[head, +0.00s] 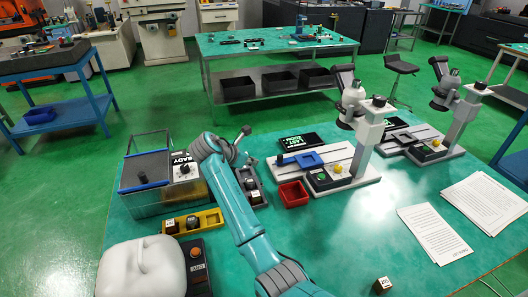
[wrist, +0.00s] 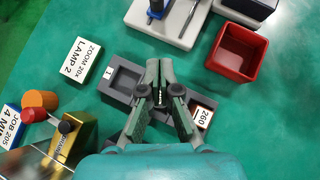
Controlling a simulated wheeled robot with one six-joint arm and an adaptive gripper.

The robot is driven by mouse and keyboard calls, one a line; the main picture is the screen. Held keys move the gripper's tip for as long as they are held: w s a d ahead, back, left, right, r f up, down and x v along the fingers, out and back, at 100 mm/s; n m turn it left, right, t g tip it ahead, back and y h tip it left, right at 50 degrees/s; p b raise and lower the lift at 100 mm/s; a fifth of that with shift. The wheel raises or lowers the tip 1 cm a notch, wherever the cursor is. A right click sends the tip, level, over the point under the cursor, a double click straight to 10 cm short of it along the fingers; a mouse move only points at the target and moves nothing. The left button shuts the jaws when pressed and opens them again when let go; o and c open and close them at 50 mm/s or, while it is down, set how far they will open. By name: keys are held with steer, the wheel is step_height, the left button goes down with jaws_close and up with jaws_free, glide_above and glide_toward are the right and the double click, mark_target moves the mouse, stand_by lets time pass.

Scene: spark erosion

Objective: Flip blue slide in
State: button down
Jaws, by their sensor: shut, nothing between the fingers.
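The blue slide (head: 308,160) is a flat blue frame on the pale base (head: 343,176) of the nearer microscope, beside a black display. In the wrist view, a small blue part (wrist: 155,13) shows on a white base at the top edge; I cannot tell whether it is the slide. My gripper (wrist: 159,75) is shut and empty, with its fingers together above a dark grey two-pocket holder (wrist: 122,80). The gripper is apart from the blue slide, to its left in the head view. Its fingertips are hard to make out there.
A red open bin (head: 293,194) stands between the holder and the microscope. A glass-sided tank (head: 152,197) and yellow tray (head: 205,222) stand left. A second microscope (head: 455,115) and papers (head: 433,232) are right. The front middle table is mostly clear.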

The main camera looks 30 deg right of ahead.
mark_target(313, 154)
steer(key=shift+w, duration=0.25)
steer(key=x, duration=1)
steer(key=shift+d+f, duration=0.1)
steer(key=d, duration=0.3)
steer(key=shift+w, duration=0.25)
steer(key=shift+d, duration=0.35)
steer(key=s+d, duration=0.1)
steer(key=d, duration=0.4)
steer(key=s+d, duration=0.2)
steer(key=d, duration=0.3)
steer(key=s+d, duration=0.1)
steer(key=d, duration=0.4)
steer(key=shift+s, duration=0.15)
